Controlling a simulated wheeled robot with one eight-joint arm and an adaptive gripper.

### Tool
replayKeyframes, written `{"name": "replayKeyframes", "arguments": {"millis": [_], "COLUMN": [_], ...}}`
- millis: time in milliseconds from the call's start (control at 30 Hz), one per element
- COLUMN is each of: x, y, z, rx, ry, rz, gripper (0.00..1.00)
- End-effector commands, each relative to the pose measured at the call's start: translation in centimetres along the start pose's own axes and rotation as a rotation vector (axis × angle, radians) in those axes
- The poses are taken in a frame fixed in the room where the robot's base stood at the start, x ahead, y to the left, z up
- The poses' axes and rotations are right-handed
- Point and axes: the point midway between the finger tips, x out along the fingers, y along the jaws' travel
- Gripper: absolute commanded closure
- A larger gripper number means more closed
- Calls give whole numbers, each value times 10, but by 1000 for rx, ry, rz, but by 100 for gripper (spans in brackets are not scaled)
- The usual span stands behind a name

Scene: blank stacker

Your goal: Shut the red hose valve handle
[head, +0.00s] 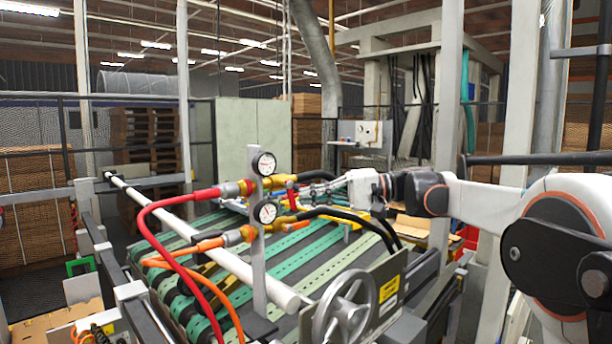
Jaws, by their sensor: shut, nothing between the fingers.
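A red hose (160,205) runs to the upper brass fitting (232,189) beside the upper gauge (264,165). My gripper (308,194) reaches in from the right and is shut and empty. Its fingertips are close to this part; I cannot tell whether they touch. An orange hose (215,285) runs to the lower fitting (238,236) beside the lower gauge (266,212).
The grey gauge post (258,265) stands just left of my gripper. Black hoses (345,213) run right from the lower line, under my arm. A handwheel (344,310) and grey panel (390,285) stand in front. A green-striped conveyor (325,255) lies behind and below.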

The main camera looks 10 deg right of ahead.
Motion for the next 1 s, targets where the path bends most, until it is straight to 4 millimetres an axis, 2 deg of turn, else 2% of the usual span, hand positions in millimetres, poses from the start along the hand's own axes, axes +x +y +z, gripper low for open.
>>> {"name": "replayKeyframes", "arguments": {"millis": [200, 433, 867, 1000], "x": [-36, -63, -68, -54], "y": [1, 1, 2, 11], "z": [-2, -1, 0, 17], "rx": [1, 1, 2, 4], "ry": [5, 2, 0, -19], "rz": [0, -1, 0, 33], "gripper": [100, 100, 100, 100]}}
